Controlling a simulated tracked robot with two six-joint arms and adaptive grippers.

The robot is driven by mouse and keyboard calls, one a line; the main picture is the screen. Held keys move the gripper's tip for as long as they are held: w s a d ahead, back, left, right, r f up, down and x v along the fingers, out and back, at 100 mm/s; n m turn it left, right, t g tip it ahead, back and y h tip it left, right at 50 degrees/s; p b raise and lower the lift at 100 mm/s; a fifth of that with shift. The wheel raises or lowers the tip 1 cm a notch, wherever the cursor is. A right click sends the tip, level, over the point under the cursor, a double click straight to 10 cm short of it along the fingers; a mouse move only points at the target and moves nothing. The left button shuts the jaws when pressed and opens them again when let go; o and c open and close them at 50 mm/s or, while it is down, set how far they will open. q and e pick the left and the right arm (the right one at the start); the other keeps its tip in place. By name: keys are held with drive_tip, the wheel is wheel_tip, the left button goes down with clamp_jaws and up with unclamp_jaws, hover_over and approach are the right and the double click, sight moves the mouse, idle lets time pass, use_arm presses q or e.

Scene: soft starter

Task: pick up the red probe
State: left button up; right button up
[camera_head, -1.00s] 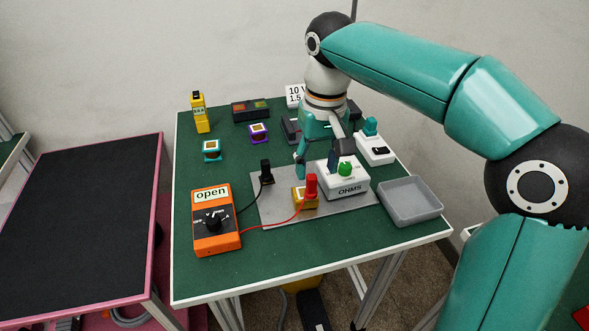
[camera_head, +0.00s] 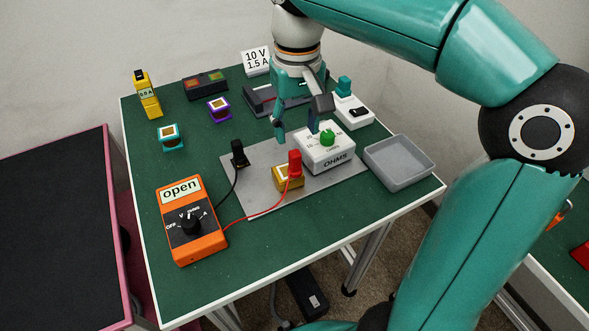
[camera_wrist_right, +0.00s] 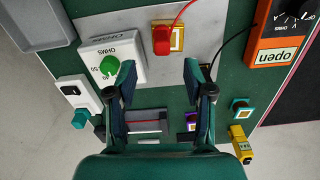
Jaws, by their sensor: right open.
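The red probe (camera_head: 295,163) stands upright on a small yellow block (camera_head: 288,179), with a red lead running to the orange meter (camera_head: 191,222). In the right wrist view the probe (camera_wrist_right: 162,40) is beyond the fingertips, apart from them. My right gripper (camera_head: 298,122) is open and empty above the table, behind the probe and close to the white OHMS box (camera_head: 326,158). In the right wrist view its two fingers (camera_wrist_right: 156,75) are spread wide. My left gripper is in neither view.
A black probe (camera_head: 238,154) stands to the left on the grey mat (camera_head: 265,205). A grey tray (camera_head: 400,162) lies to the right. Teal (camera_head: 171,138), purple (camera_head: 218,110) and yellow (camera_head: 146,95) pieces stand farther back. The green tabletop's front is clear.

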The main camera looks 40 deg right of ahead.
sight(295, 152)
drive_tip(key=shift+w+a+f+b, duration=0.1)
drive_tip(key=shift+f+b, duration=0.2)
drive_tip(key=shift+f, duration=1.65)
drive_tip(key=shift+a+f+b, duration=0.1)
drive_tip(key=shift+f+b, duration=0.2)
drive_tip(key=shift+f, duration=1.65)
clamp_jaws()
